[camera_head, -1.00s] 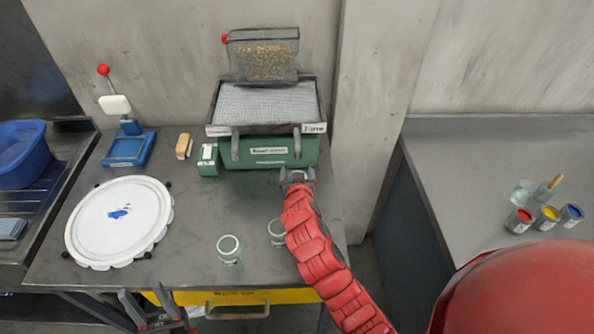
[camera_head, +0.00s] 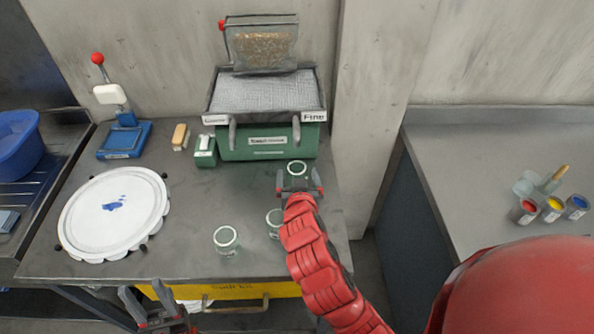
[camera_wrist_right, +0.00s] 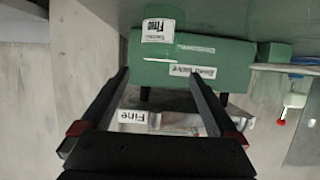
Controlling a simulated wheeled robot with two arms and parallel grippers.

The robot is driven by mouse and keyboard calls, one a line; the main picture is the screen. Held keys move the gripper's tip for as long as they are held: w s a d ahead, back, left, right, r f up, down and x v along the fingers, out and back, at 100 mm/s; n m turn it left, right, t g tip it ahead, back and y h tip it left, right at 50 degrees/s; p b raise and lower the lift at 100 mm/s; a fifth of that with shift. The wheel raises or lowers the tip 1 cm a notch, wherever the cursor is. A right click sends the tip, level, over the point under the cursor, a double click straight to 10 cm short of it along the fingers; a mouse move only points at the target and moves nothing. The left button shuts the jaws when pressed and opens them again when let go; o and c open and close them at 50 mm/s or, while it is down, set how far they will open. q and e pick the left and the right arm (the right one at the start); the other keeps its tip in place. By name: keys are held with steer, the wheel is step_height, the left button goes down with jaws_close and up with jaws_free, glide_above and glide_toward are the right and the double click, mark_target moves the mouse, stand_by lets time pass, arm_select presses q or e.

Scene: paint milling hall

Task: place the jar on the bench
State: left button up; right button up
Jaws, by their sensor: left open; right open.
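A jar (camera_head: 297,169) with a pale lid stands upright on the grey bench (camera_head: 190,215), in front of the green machine. In the right wrist view the jar (camera_wrist_right: 158,31) shows a "Fine" label and sits beyond my fingertips. My right gripper (camera_head: 299,186) is open and empty, just on the near side of the jar. Two similar jars stand nearer the front edge, one at the left (camera_head: 226,241) and one (camera_head: 274,222) partly hidden by my right arm. My left gripper (camera_head: 155,308) is open and empty, low at the bench's front.
The green machine (camera_head: 235,142) with a mesh tray stands at the back. A round white plate (camera_head: 115,215) lies at the left, near a blue press (camera_head: 124,140). A yellow drawer (camera_head: 225,291) is below the bench front. Paint pots (camera_head: 553,209) stand on the right counter.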

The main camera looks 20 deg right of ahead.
steer(key=p+v, duration=0.3)
steer(key=shift+s+r, duration=0.1)
steer(key=shift+r, duration=0.05)
stand_by(0.6)
